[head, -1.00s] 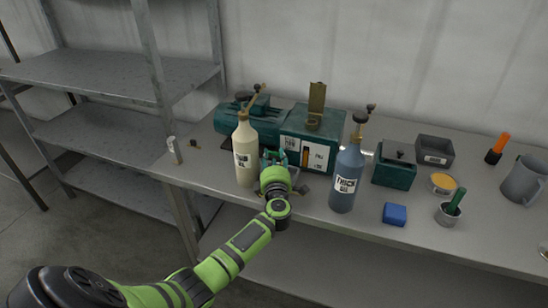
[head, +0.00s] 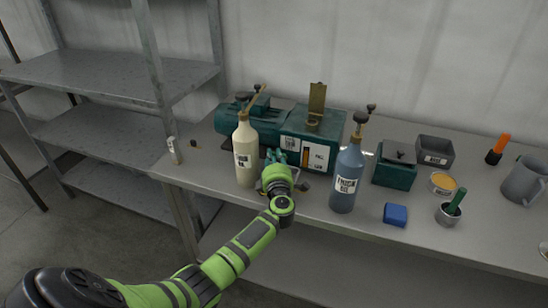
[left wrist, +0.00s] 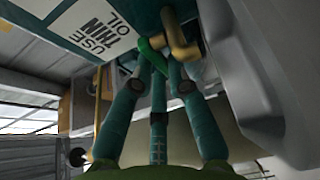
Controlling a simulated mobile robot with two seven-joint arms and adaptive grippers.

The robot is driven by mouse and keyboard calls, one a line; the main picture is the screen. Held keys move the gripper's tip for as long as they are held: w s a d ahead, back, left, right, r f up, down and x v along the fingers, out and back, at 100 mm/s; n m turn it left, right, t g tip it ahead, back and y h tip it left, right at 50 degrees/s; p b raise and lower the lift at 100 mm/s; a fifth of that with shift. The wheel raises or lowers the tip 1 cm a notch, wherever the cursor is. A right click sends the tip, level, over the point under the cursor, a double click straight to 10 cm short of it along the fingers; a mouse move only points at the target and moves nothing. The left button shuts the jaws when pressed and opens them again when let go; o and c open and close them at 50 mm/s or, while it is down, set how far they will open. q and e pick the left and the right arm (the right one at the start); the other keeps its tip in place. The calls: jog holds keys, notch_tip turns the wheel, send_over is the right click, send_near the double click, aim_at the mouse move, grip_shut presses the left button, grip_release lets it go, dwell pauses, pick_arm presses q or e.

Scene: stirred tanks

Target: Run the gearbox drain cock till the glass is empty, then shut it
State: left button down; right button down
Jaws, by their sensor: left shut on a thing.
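The green gearbox (head: 325,125) stands on the bench, with white labels and a narrow amber glass (head: 305,156) on its front. The liquid level is too small to judge. My left gripper (head: 275,157) is at the lower left of that front. In the left wrist view, a brass cock (left wrist: 181,42) with a green lever (left wrist: 152,56) lies at my left fingertips (left wrist: 158,78). The fingers are shut on the lever; its exact angle is hard to tell. A grey container (left wrist: 255,75) is close by on the right there. My right gripper is out of view.
A cream bottle (head: 245,155) stands close left of my left gripper, and a blue bottle (head: 346,180) to its right. A green box (head: 394,170), blue block (head: 395,214), small cups and a grey jug (head: 524,180) are further right. Shelving (head: 100,78) stands left.

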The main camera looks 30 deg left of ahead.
pick_arm(q)
jog(key=shift+s+d+f+n+g+y+b, duration=0.1)
jog(key=shift+d+f+n+g+y+b, duration=0.05)
jog(key=shift+n+g+y+b, duration=0.35)
jog(key=shift+d+f+n+g+y+b, duration=0.15)
jog(key=shift+n+g+y+b, duration=0.1)
jog(key=shift+n+g+y, duration=0.35)
jog(key=n+g+y+b, duration=0.1)
jog(key=g+b, duration=0.1)
jog(key=b, duration=0.1)
jog(key=d+n+g+y+b, duration=0.1)
jog(key=n+g+y+b, duration=0.1)
jog(key=b, duration=0.1)
jog(key=shift+s, duration=0.15)
jog(key=shift+r+n+g+b, duration=0.15)
jog(key=shift+n+g+b, duration=0.3)
jog(key=shift+g, duration=0.15)
jog(key=c, duration=1.2)
grip_release()
jog(key=shift+r, duration=0.1)
